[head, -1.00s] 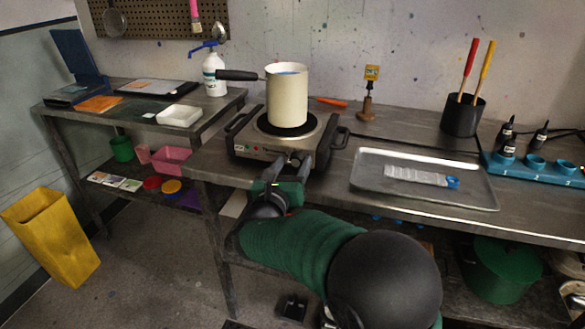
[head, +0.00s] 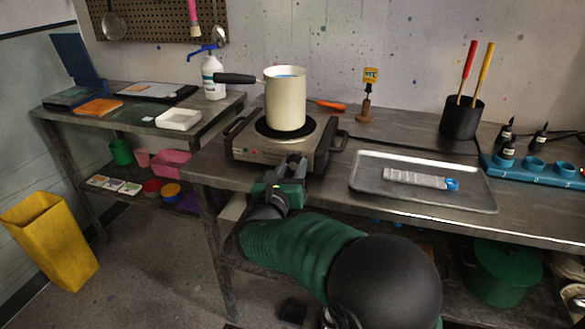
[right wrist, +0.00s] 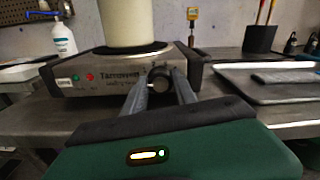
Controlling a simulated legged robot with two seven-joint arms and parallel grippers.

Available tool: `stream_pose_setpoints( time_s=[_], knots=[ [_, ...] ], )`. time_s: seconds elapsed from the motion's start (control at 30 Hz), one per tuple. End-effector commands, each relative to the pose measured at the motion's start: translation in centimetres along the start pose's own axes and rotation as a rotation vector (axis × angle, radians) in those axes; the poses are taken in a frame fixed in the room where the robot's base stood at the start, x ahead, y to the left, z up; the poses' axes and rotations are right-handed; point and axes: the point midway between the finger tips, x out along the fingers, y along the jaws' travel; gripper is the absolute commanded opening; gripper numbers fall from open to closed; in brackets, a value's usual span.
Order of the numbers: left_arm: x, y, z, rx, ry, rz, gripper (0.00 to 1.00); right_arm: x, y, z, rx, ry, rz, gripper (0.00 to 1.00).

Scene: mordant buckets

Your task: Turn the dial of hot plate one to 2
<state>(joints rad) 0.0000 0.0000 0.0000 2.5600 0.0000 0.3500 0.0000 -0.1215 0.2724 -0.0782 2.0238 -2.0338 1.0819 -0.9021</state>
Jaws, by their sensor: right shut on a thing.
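The hot plate (head: 245,148) is a silver box with black side handles and a round black plate on top. It stands on the steel bench. In the right wrist view its front panel (right wrist: 105,80) shows lettering, a green light and a red light. The dark round dial (right wrist: 160,77) is at the right of that panel. My right gripper (right wrist: 160,84) is shut on the dial, one finger on either side. In the head view my right gripper (head: 294,166) reaches the panel's front and covers the dial, so its setting cannot be read. My left gripper is out of view.
A cream pot (head: 286,102) sits on the plate, its dark handle pointing left. A metal tray (head: 424,194) lies to the right, a black holder (head: 462,120) behind it. A white bottle (head: 213,78) and white tray (head: 179,119) stand left. A yellow bin (head: 48,240) is on the floor.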

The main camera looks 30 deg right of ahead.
Motion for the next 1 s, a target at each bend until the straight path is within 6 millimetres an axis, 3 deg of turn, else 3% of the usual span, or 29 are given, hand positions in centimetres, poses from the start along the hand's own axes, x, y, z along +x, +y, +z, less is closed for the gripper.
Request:
stream_pose_setpoints(
  time_s=[0.37, 1.0],
  knots=[
    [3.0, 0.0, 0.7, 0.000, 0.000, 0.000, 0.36, -0.1, 0.1, -0.5, 0.194, -0.001, 0.003, 0.00],
    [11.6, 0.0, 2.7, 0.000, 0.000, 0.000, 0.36, -0.1, 0.1, -0.9, 0.795, 0.001, 0.004, 0.00]
  ],
)
